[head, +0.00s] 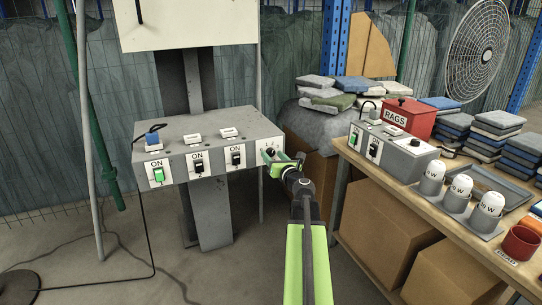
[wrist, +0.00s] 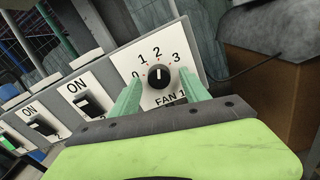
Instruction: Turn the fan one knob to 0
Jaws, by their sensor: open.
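The fan one knob (wrist: 158,77) is a round black dial on a white plate marked 0, 1, 2, 3 and "FAN 1". Its white pointer line appears to point up at about 2. My gripper (wrist: 160,84) is open, with one pale green finger on each side of the knob's lower part. I cannot tell whether either finger touches it. In the head view my gripper (head: 277,158) is at the right end of the grey switch box (head: 217,130) and hides most of the knob and its plate.
Several ON switches (head: 198,162) sit left of the knob on the same box. A workbench (head: 385,164) at right holds a second grey control box (head: 393,146), a red RAGS box (head: 408,117) and bulbs in holders. A wire-guarded fan (head: 478,50) stands behind.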

